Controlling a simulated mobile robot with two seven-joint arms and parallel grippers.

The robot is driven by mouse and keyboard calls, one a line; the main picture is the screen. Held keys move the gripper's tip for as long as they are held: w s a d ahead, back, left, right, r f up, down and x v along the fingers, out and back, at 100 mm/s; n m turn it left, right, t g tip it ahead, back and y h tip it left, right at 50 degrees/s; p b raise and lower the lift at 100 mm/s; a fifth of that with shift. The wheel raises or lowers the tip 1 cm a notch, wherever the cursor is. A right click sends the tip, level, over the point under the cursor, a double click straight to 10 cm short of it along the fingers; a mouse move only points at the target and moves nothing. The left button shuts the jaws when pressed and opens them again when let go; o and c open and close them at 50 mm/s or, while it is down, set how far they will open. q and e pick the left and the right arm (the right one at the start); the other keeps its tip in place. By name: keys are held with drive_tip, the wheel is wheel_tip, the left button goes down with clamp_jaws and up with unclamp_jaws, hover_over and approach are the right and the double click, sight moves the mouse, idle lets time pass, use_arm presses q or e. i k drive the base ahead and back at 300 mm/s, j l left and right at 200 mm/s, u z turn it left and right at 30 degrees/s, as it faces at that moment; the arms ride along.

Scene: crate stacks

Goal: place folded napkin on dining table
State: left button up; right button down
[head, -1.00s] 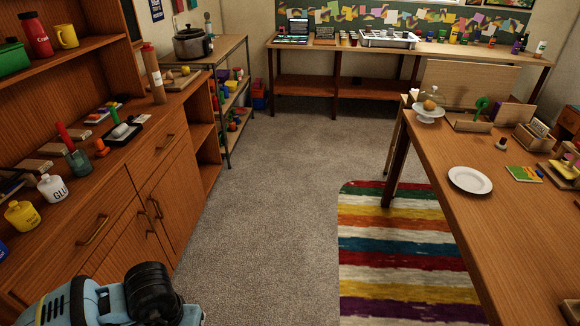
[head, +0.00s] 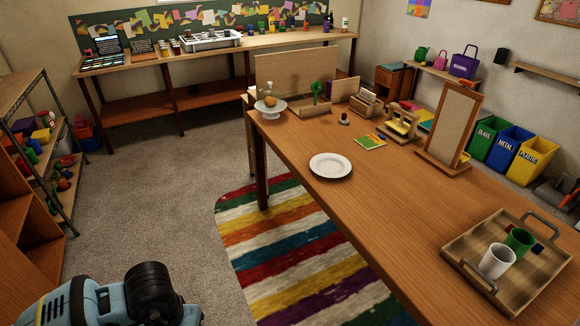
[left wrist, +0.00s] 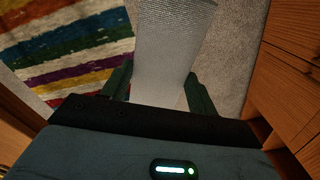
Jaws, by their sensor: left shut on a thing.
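The folded napkin (left wrist: 172,45) is a pale grey, finely textured piece in the left wrist view. My left gripper (left wrist: 160,88) is shut on it, with one dark finger at each side. The napkin extends from the fingers toward the top of that view, above the floor. The dining table (head: 385,205) is the long wooden table on the right in the head view. A white plate (head: 331,165) lies near its left edge. The head view shows part of my left arm at the lower left, but not its gripper. My right gripper is not in view.
A tray (head: 465,262) with a white cup (head: 497,261) and a green cup (head: 519,241) stands on the table's near right. A cake stand (head: 270,108) and a board stand (head: 450,130) stand farther back. Bare wood surrounds the plate. A striped rug (head: 290,250) lies beside the table.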

sight(367, 193)
drive_tip(key=i+j+z, duration=0.1)
drive_tip(key=i+z, duration=0.2)
drive_tip(key=z, duration=0.2)
drive_tip(key=i+j+z, duration=0.2)
drive_tip(key=z, duration=0.25)
drive_tip(key=i+j+z, duration=0.5)
drive_tip(key=k+l, duration=0.05)
